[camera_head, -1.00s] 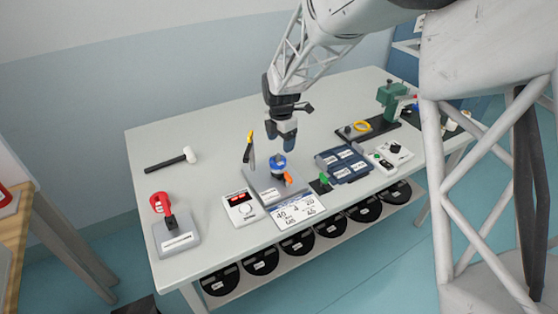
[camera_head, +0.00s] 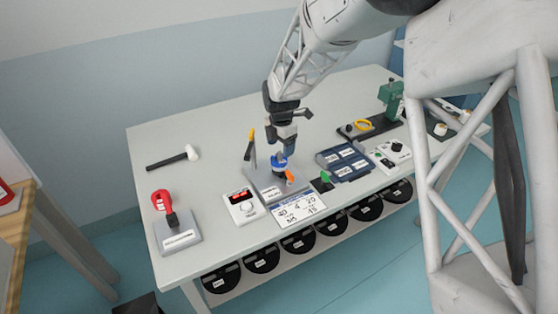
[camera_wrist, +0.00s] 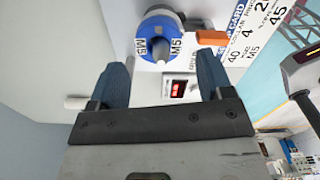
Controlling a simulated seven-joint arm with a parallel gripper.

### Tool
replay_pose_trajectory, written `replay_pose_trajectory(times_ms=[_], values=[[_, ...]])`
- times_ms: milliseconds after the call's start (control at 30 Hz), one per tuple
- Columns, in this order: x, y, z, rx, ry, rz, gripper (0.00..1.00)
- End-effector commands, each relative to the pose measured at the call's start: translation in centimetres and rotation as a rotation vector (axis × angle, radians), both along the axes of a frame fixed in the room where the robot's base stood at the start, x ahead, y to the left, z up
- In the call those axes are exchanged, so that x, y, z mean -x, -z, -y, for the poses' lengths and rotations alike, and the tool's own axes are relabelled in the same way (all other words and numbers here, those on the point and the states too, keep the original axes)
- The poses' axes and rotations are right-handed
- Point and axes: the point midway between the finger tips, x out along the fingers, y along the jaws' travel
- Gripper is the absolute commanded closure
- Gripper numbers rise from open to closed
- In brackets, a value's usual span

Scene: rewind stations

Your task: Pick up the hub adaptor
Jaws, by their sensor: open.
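The likely hub adaptor is a blue ring marked M5 (camera_wrist: 146,28). It sits around a pale post on a grey station and also shows in the head view (camera_head: 279,164). My gripper (camera_wrist: 163,62) is open, with one dark blue finger on each side of the picture and nothing between them. In the wrist view the ring lies just beyond the fingertips, level with the gap and apart from both. In the head view my gripper (camera_head: 286,152) hangs above the ring and partly covers it. An orange tab (camera_head: 290,175) sticks out beside the ring.
A white box with a red display (camera_head: 243,206), a printed card (camera_head: 298,208) and a blue compartment tray (camera_head: 343,161) are close by.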

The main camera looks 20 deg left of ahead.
Motion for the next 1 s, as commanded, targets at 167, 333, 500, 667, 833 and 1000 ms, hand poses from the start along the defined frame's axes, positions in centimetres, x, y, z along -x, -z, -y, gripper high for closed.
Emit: replay_pose_trajectory(times_ms=[167, 333, 500, 667, 833, 1000], values=[[0.0, 0.1, 0.0, 0.000, 0.000, 0.000, 0.27], [0.0, 1.0, 0.0, 0.000, 0.000, -0.001, 0.27], [-0.1, 2.9, -0.2, 0.001, 0.000, -0.002, 0.27], [-0.2, 4.5, -0.2, 0.001, 0.000, -0.001, 0.27], [-0.2, 5.2, -0.2, 0.000, 0.000, 0.000, 0.27], [-0.2, 5.2, -0.2, 0.000, 0.000, 0.000, 0.27]])
